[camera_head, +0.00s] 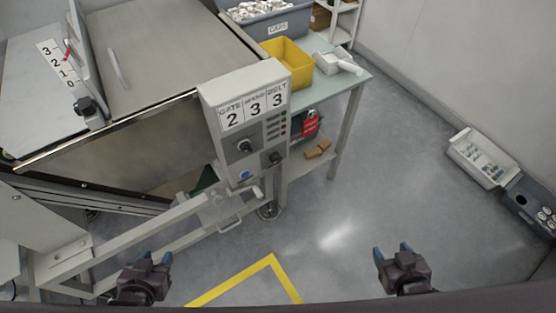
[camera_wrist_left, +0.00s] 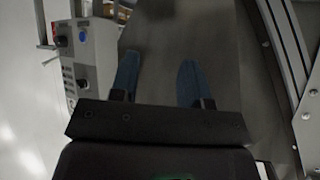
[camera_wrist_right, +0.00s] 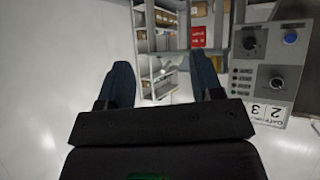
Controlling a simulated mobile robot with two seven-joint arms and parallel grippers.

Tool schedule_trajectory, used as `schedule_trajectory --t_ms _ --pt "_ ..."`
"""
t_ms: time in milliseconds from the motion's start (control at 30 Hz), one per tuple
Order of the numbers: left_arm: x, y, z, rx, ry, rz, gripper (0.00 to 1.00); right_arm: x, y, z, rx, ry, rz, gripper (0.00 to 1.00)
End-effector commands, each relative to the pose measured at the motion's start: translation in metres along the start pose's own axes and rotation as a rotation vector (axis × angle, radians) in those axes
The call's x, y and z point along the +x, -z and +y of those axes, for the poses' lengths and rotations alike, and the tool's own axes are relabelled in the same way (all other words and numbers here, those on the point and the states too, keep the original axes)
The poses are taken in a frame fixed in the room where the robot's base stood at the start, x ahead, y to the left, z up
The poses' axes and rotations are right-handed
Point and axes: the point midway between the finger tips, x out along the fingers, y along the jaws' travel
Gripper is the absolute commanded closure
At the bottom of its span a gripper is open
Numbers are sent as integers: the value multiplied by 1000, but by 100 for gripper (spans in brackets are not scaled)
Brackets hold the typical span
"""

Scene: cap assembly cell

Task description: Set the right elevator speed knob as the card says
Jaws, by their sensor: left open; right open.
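The grey control box (camera_head: 245,125) stands at the middle, with a card (camera_head: 252,108) on its upper face. The card reads GATE 2, a blurred middle word 3, BELT 3. My left gripper (camera_head: 155,258) is open and empty, low at the left. My right gripper (camera_head: 392,251) is open and empty, low at the right. Both are apart from the box.
A blue button (camera_head: 245,174) sits low on the box. A hopper with a red pointer and 0–3 scale (camera_head: 57,63) is at left. A table (camera_head: 350,78) behind holds a yellow bin (camera_head: 288,62). Trays (camera_head: 482,158) lie at right. The floor (camera_head: 340,225) between my grippers is clear.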

Motion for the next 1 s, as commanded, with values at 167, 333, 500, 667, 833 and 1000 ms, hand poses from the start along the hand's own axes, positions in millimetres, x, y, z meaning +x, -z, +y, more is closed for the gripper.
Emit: schedule_trajectory --t_ms 167,333,500,667,833,1000 --pt "0 0 0 -1 0 0 57 1 2 0 -2 1 4 40" --pt "0 -3 0 -1 0 -4 57 10 14 -3 5 4 29 37" --pt "4 -17 2 -1 -2 -24 57 42 48 -17 -20 42 104 37" --pt "10 -32 4 0 -5 -45 57 90 76 -56 -66 131 176 37" --pt "18 -30 6 3 -11 -36 57 133 102 -102 -195 222 299 37" --pt "21 -32 7 7 -14 -39 57 161 116 -142 -355 280 430 37"
